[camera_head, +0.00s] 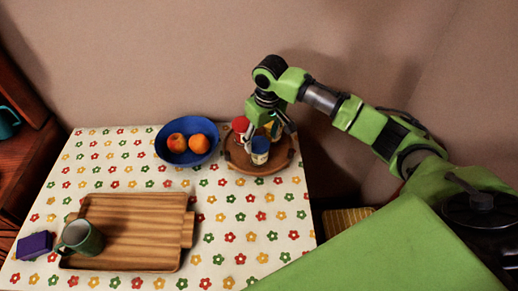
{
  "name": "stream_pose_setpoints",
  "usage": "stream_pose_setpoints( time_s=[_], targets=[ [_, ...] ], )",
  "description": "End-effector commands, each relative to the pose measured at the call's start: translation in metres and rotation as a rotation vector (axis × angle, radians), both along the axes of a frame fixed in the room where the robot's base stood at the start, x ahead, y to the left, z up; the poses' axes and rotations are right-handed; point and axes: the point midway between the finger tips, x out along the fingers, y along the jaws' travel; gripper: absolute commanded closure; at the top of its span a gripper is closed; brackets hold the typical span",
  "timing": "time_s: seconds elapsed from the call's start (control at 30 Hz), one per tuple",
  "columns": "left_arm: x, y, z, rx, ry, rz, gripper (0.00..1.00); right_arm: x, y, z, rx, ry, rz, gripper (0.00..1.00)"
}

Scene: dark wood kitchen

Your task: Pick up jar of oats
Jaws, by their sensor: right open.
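Several small jars stand close together on a round wooden tray (284,160) at the table's back right corner. One jar has a red lid (241,124), one a blue lid (260,145), and a yellowish one is partly hidden behind my gripper. I cannot tell from the labels which is the jar of oats. My right gripper (270,126) points down over the jars, with its fingers apart, and hides part of them. I see nothing held in it. Whether a finger touches a jar is too small to tell. My left gripper is out of view.
A blue bowl (172,157) with fruit stands left of the round tray. A rectangular wooden tray (140,225), a green mug (80,238) and a purple box (33,245) are at the front left. The flowered tablecloth (250,215) is clear at front right. A wall stands behind.

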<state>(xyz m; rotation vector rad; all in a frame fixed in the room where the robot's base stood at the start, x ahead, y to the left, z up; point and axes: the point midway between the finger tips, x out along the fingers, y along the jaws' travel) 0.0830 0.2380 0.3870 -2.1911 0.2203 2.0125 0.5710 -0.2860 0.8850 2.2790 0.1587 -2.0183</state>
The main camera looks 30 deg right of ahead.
Motion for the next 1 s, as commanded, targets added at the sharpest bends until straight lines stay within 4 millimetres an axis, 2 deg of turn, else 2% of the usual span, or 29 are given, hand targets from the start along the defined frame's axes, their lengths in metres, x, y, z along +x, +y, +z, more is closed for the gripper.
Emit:
stream_pose_setpoints(
  time_s=[0.1,0.33,0.6,0.9,1.0],
  targets=[
    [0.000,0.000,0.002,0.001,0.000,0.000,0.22,0.002,0.000,-0.016,0.000,0.001,-0.002,0.40],
    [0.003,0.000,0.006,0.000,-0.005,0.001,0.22,0.003,0.003,-0.032,0.001,0.002,-0.001,0.40],
    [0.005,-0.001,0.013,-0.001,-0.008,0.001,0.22,0.007,0.008,-0.069,-0.001,0.001,-0.001,0.40],
    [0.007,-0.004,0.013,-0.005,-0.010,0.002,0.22,0.008,0.009,-0.075,-0.001,-0.001,0.000,0.40],
    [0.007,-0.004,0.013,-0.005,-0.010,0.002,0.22,0.008,0.009,-0.075,-0.001,-0.001,0.000,0.66]
  ],
)
